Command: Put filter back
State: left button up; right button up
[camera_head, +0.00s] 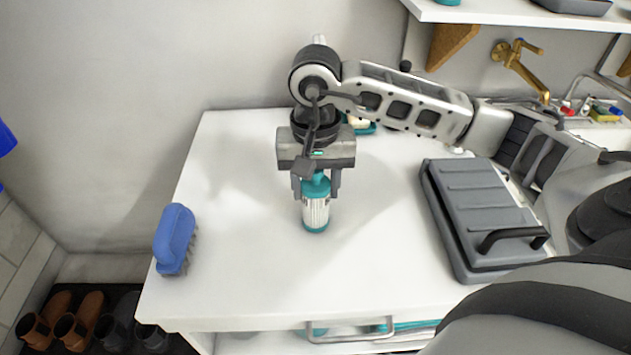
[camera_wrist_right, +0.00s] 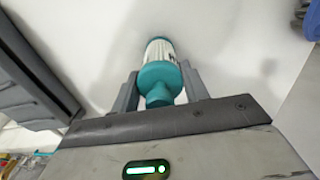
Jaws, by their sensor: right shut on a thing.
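The filter is a white cylinder with teal ends (camera_head: 316,212). It is upright at the middle of the white table (camera_head: 250,270), and I cannot tell whether its base touches the surface. My right gripper (camera_head: 317,187) comes down from above and is shut on the filter's upper part. In the right wrist view the filter (camera_wrist_right: 160,72) sits between the two fingers of my right gripper (camera_wrist_right: 160,88), its teal neck toward the palm. My left gripper is not in view.
A blue brush (camera_head: 175,238) lies at the table's left edge. A grey case with a black handle (camera_head: 475,205) lies on the right. A brass tap (camera_head: 520,65) and shelf (camera_head: 500,12) are at upper right. The table's front left is clear.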

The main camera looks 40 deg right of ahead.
jog(key=shift+f, duration=0.25)
jog(key=o, duration=1.1)
jog(key=shift+r, duration=0.1)
